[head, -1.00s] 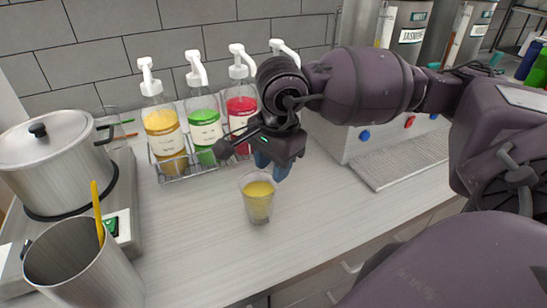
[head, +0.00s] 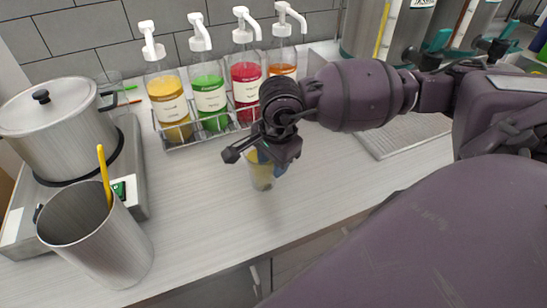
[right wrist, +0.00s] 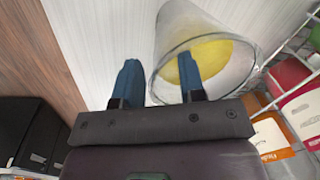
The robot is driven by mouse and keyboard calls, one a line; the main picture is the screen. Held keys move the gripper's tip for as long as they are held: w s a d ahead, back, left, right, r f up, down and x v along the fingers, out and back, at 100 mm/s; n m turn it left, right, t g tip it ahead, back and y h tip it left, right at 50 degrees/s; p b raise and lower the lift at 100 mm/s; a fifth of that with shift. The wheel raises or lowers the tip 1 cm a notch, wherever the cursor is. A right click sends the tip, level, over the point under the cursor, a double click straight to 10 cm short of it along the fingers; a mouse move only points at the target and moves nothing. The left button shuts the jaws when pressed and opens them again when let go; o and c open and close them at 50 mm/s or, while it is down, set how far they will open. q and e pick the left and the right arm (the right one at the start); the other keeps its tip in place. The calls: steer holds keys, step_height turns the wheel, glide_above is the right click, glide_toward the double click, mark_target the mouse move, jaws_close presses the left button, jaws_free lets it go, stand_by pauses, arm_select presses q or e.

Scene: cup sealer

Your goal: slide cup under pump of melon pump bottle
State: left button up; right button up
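A clear cup (head: 262,182) with yellow liquid stands on the counter in front of the bottle rack, partly hidden by my right gripper (head: 272,163). The right gripper is low at the cup, with its blue fingers apart. In the right wrist view the gripper (right wrist: 158,78) has one finger overlapping the cup (right wrist: 165,40) and the other outside it; I cannot tell whether they touch. The green pump bottle (head: 209,97), likely the melon one, stands in the rack behind and left of the cup; its label is unreadable. My left gripper is not in view.
The wire rack (head: 187,143) also holds a yellow (head: 168,98), a red (head: 245,82) and an orange bottle (head: 282,62). A pot (head: 60,130) and a steel container (head: 95,240) stand left. The counter front is clear.

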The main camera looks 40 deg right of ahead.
steer(key=shift+c, duration=0.2)
jaws_close()
steer(key=shift+w, duration=0.1)
